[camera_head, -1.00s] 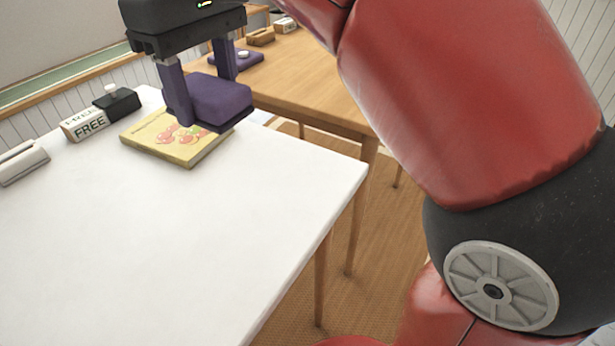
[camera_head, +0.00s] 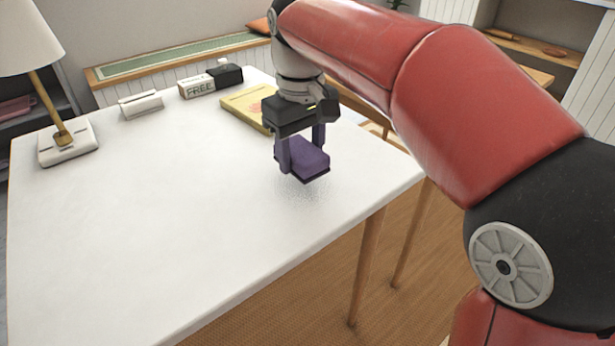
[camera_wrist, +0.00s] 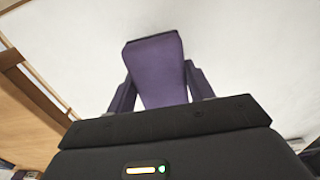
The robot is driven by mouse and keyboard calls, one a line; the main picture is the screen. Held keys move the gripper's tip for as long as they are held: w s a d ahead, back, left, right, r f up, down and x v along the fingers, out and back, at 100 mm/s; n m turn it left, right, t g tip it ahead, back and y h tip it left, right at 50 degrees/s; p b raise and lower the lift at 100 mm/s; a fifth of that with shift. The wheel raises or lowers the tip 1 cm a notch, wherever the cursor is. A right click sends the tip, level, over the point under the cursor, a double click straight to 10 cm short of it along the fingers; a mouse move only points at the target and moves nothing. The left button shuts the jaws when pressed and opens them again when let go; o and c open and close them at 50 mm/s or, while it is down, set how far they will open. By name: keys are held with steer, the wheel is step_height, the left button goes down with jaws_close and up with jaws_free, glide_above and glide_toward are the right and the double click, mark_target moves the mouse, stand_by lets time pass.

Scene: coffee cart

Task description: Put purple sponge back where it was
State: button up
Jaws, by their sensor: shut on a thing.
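The purple sponge (camera_head: 309,158) is a block with a dark underside, held between the fingers of my gripper (camera_head: 301,153). It hangs a little above the white table (camera_head: 180,220), over the right part of the top, with a faint shadow below it. In the wrist view the sponge (camera_wrist: 157,72) sits between the two purple fingers of my gripper (camera_wrist: 160,85), with the white top behind it. My gripper is shut on the sponge.
A yellow book (camera_head: 247,104) lies just behind my gripper. A white FREE block (camera_head: 197,86), a dark box (camera_head: 226,75), a white holder (camera_head: 141,105) and a lamp (camera_head: 62,137) stand along the back and left. The table's middle and front are clear.

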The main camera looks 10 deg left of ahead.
step_height(320, 180, down, 4)
steer(key=b, duration=0.3)
steer(key=shift+f, duration=0.1)
steer(key=o, duration=0.9)
